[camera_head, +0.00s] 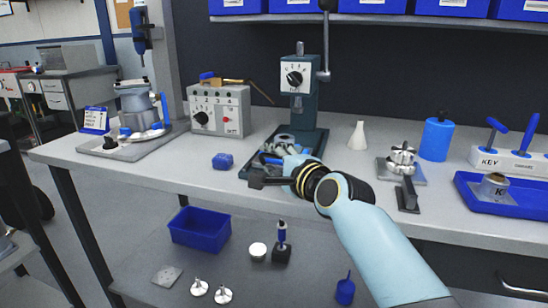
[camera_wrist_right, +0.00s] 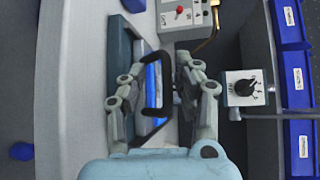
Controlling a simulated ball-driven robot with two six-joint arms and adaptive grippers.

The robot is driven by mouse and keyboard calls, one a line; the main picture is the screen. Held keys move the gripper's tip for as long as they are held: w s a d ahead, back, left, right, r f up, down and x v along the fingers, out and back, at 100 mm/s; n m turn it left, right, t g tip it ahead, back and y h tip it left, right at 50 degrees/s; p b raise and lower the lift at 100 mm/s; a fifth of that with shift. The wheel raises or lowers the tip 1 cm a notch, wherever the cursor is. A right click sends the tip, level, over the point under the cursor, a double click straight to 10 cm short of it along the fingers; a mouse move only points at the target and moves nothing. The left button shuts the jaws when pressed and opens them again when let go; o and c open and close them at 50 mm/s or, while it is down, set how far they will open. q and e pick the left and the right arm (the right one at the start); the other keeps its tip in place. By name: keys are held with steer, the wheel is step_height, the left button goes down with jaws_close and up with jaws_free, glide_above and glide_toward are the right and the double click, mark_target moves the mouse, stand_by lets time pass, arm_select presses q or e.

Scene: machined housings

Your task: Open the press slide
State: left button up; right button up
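The press (camera_head: 305,100) is a dark teal column with a dial box and a lever, standing at the back middle of the bench. At its base is a blue and grey slide (camera_wrist_right: 151,95) with a black bar handle (camera_wrist_right: 148,80), seen in the right wrist view. My right gripper (camera_head: 272,168) is at the front of the press base and hides much of the slide in the head view. In the right wrist view its fingers (camera_wrist_right: 158,85) are apart, one on each side of the handle, with gaps visible. I cannot tell whether either finger touches it. My left gripper is out of view.
A control box (camera_head: 218,111) stands left of the press, with a small blue block (camera_head: 222,161) in front. To the right are a white cone (camera_head: 358,136), a metal fixture (camera_head: 402,160), a blue cylinder (camera_head: 436,138) and a blue tray (camera_head: 510,207). The left front bench is clear.

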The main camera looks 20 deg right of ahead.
steer(key=shift+w+r, duration=0.1)
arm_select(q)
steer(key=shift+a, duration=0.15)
arm_select(e)
steer(key=v, duration=1.2)
